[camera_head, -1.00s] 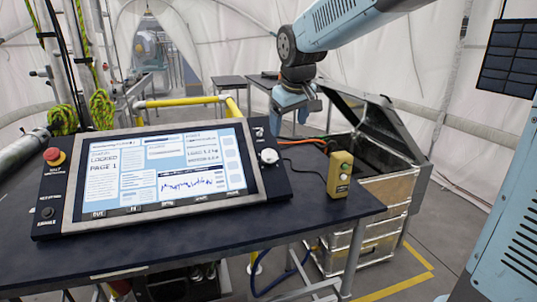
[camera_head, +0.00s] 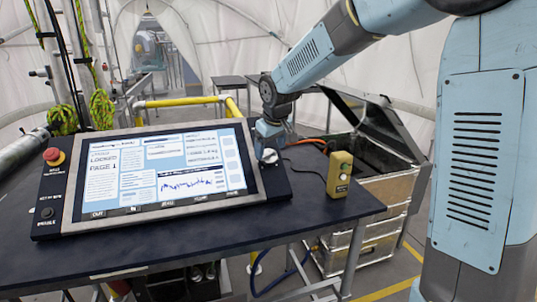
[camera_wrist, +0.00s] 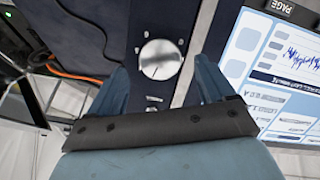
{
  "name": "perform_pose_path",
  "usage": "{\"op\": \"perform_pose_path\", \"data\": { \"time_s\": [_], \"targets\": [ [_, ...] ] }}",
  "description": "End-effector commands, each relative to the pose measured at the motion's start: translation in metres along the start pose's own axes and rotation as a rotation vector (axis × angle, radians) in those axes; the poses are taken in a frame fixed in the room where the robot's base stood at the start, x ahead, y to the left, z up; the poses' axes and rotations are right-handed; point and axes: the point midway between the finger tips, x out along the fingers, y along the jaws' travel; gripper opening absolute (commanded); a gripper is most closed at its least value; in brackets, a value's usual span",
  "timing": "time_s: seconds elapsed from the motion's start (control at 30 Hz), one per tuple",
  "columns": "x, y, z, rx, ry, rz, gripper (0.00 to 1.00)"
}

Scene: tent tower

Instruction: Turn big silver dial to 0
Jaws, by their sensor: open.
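The big silver dial (camera_head: 269,156) is at the right end of the console panel (camera_head: 165,180) in the head view. In the wrist view the silver dial (camera_wrist: 160,59) is round, with a thin dark pointer line on its face and small marks around it. The marks are too small to read. My gripper (camera_head: 272,130) is just above and behind the dial in the head view. In the wrist view my gripper (camera_wrist: 165,85) is open, with one blue finger on each side of the dial's near side. I see nothing between the fingers touching the dial.
The screen (camera_head: 160,175) reads LOCKED, PAGE 1. A red button (camera_head: 54,156) is at the console's left. An open metal case (camera_head: 375,190) stands behind, with an orange cable nearby.

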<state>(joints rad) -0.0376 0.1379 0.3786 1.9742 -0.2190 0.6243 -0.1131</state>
Motion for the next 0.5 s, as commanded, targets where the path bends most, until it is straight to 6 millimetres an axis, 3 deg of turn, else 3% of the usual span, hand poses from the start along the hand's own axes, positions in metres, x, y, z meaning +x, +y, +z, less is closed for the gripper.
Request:
{"op": "perform_pose_path", "data": {
  "time_s": [0.2,0.5],
  "targets": [
    [0.026,0.0,0.0,-0.001,0.0,-0.001,0.82],
    [0.035,0.0,0.0,0.0,0.001,0.0,0.82]
  ]
}}
